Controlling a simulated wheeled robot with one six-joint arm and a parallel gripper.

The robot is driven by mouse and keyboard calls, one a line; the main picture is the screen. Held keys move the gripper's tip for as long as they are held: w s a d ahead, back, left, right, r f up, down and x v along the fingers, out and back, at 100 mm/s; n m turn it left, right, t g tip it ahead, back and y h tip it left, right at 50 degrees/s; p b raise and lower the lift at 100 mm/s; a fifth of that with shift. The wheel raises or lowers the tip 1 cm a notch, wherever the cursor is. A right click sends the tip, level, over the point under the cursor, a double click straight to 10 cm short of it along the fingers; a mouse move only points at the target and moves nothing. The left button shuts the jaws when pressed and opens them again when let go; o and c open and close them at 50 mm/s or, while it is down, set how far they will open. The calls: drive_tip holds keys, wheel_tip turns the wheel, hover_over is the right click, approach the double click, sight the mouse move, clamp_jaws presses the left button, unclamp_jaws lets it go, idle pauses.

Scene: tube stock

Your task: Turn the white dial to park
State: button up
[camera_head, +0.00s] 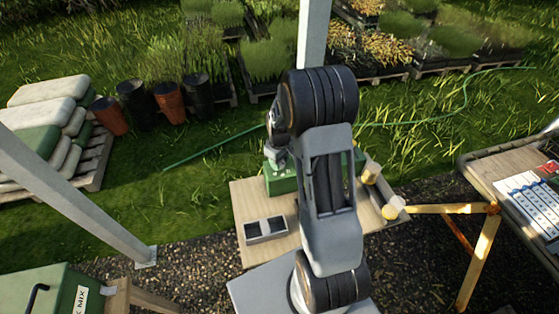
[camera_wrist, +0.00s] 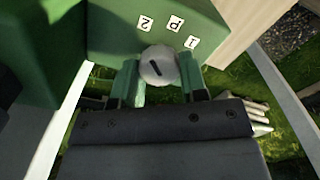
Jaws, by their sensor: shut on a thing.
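The white dial (camera_wrist: 158,66) sits on the face of a green box (camera_wrist: 115,35) in the wrist view. It carries a short dark slanted mark, whose upper end leans up and left, not in line with the P label. Labels beside it read 2 (camera_wrist: 145,23), P (camera_wrist: 176,22) and 1 (camera_wrist: 191,42). My gripper (camera_wrist: 160,72) is shut on the dial, one finger on each side. In the head view the green box (camera_head: 281,184) stands on a wooden table (camera_head: 240,196), partly hidden by my arm; the dial cannot be made out there.
A grey two-part tray (camera_head: 266,229) lies on the table, left of my arm. Yellowish cylinders (camera_head: 371,172) lie on its right side. A yellow trestle (camera_head: 480,250) and a second table (camera_head: 490,170) stand further right. A post (camera_head: 313,35) rises behind my arm.

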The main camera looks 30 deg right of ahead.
drive_tip(key=m+b, duration=0.2)
drive_tip(key=m, duration=0.2)
drive_tip(key=shift+m, duration=0.3)
drive_tip(key=shift+d+m+b, duration=0.1)
drive_tip(key=shift+m+b, duration=0.7)
drive_tip(key=shift+m, duration=1.1)
drive_tip(key=shift+r+m, duration=0.1)
drive_tip(key=shift+m, duration=0.2)
drive_tip(key=o, duration=0.9)
wheel_tip(320, 180, up, 14)
drive_tip(key=shift+f+b, duration=0.15)
drive_tip(key=shift+b, duration=0.45)
